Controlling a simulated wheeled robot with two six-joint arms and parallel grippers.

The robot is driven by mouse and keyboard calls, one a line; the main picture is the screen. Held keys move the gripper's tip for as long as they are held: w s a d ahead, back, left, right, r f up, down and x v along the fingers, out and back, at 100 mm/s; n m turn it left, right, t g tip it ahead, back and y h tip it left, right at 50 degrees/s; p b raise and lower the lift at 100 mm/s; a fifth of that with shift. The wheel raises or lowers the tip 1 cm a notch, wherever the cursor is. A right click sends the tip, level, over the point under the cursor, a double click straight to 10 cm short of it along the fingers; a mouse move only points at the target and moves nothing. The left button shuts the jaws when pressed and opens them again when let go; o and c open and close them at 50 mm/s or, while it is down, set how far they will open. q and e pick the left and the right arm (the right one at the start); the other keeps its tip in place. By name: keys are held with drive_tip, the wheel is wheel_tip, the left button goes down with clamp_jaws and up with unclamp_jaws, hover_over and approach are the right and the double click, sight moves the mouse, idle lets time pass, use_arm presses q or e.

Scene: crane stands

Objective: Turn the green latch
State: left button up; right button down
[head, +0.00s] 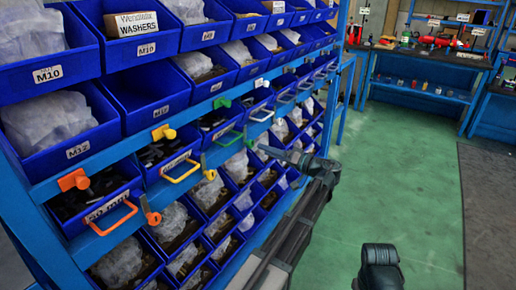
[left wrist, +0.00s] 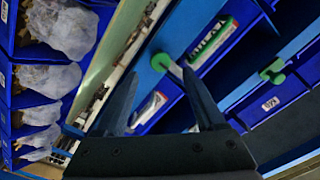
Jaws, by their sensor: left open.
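A round green latch (left wrist: 161,62) with a short pale lever shows in the left wrist view, on a blue rail between my finger tips. A second green fitting, block-shaped (left wrist: 273,71), sits on another rail to the right; it also shows in the head view (head: 222,102). A green drawer handle (head: 230,138) lies between the rails. My left gripper (head: 272,153) is open and points at the rack beside this handle. In the left wrist view its fingers (left wrist: 160,98) stand apart on both sides of the lever; I cannot tell whether they touch it.
Blue bins (head: 150,95) fill the rack, many holding bagged parts. Yellow (head: 163,132) and orange (head: 74,180) fittings with matching handles are to the left. A workbench (head: 420,75) stands behind.

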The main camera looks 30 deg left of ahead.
use_arm(q)
drive_tip(key=d, duration=0.8)
drive_tip(key=shift+s, duration=0.3)
drive_tip(key=s+d+r+m+g+h+p, duration=0.1)
drive_tip(key=s+d+r+m+h+p, duration=0.2)
drive_tip(key=s+d+m+h+p, duration=0.8)
drive_tip(key=s+d+h+p, duration=0.5)
drive_tip(key=s+d+p, duration=0.6)
drive_tip(key=s+p, duration=0.2)
drive_tip(key=shift+s+g+h+p, duration=0.4)
drive_tip(key=shift+s, duration=0.6)
